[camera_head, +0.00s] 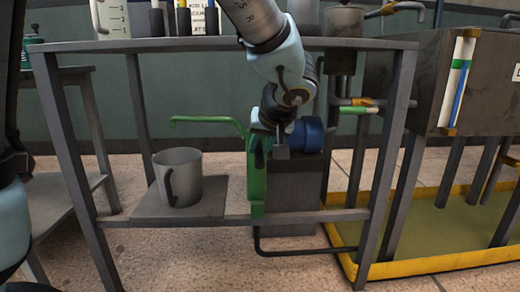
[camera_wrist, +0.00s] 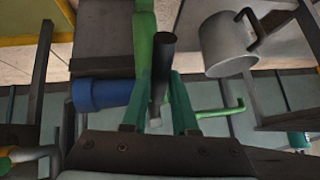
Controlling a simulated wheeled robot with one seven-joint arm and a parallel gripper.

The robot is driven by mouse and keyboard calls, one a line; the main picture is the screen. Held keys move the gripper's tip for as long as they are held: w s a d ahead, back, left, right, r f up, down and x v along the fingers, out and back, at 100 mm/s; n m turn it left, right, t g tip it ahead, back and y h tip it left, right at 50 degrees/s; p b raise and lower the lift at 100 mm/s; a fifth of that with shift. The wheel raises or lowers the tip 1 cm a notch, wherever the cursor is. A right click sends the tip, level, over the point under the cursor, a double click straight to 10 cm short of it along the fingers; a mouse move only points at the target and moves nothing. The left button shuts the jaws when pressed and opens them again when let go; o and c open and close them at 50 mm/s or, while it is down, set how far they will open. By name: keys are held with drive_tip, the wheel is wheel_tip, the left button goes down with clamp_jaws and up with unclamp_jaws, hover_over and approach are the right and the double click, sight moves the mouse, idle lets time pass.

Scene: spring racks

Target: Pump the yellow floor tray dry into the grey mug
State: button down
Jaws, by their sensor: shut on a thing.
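The green pump (camera_head: 257,185) stands on the lower shelf, with its spout (camera_head: 205,119) reaching left. The spout's tip shows above the grey mug (camera_head: 185,180), which is upright on a grey plate. In the wrist view the mug (camera_wrist: 226,42) is at upper right. My gripper (camera_wrist: 158,100) is shut on the pump's lever (camera_wrist: 163,55), a grey bar with a black grip, between its teal fingers. In the head view my gripper (camera_head: 268,128) is beside the pump's top, its fingers partly hidden. The yellow floor tray (camera_head: 425,264) lies at right; its bottom looks yellow-green, and liquid depth is unclear.
A blue cylinder (camera_head: 307,135) sits right of my gripper. A dark pipe (camera_head: 300,253) runs low from the pump towards the tray. The rack's upper shelf (camera_head: 180,44) is above, with legs on both sides. A grey tank (camera_head: 415,80) stands over the tray.

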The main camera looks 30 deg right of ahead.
drive_tip(key=shift+f, duration=0.15)
drive_tip(key=c, duration=0.7)
unclamp_jaws()
drive_tip(key=p+v, duration=0.3)
drive_tip(key=v, duration=0.8)
